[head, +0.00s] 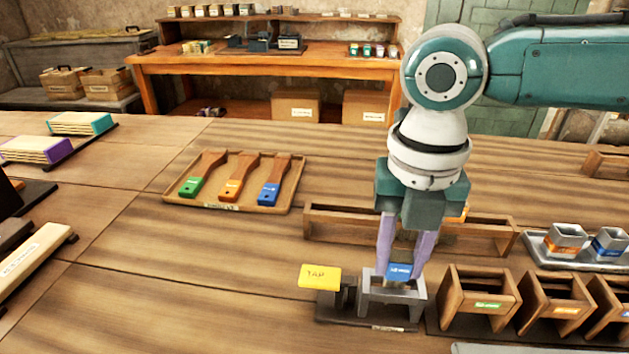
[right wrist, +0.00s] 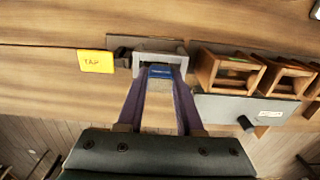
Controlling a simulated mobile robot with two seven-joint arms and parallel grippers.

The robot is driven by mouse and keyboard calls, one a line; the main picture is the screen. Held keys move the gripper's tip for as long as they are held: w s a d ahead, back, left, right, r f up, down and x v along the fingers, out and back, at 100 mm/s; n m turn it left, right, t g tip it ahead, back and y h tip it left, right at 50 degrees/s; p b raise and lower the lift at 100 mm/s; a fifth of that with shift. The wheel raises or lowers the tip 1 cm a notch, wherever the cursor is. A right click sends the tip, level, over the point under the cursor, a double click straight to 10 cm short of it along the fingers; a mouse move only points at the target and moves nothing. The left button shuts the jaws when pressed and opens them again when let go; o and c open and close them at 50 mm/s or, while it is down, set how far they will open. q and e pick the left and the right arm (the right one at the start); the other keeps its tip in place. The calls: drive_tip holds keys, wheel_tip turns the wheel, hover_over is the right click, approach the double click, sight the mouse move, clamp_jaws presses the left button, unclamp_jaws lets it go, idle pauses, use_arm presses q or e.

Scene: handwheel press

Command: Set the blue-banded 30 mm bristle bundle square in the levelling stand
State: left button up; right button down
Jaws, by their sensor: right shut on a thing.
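The blue-banded bristle bundle (head: 400,271) is between the fingers of my right gripper (head: 401,276), which is shut on it. Its blue label also shows in the right wrist view (right wrist: 162,72). The grey levelling stand (head: 378,295) is directly below and around the fingertips. The bundle is at the stand's opening and looks roughly upright; I cannot tell whether it rests on the stand's floor. A yellow TAP plate (head: 320,277) sits at the stand's left side, and shows in the right wrist view (right wrist: 96,62). My left gripper is not in view.
Wooden holders (head: 478,305) with coloured labels stand close right of the stand. A long wooden trough (head: 340,222) lies just behind. Metal cups (head: 566,238) sit on a tray at right. A tray of three brushes (head: 234,188) is further back left.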

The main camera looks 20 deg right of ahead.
drive_tip(key=shift+f+b, duration=0.3)
drive_tip(key=shift+f, duration=0.3)
drive_tip(key=shift+r+p, duration=0.1)
drive_tip(key=shift+p, duration=0.25)
drive_tip(key=shift+c, duration=2.4)
unclamp_jaws()
wheel_tip(320, 180, up, 10)
drive_tip(key=shift+f+p, duration=0.1)
drive_tip(key=shift+p, duration=0.35)
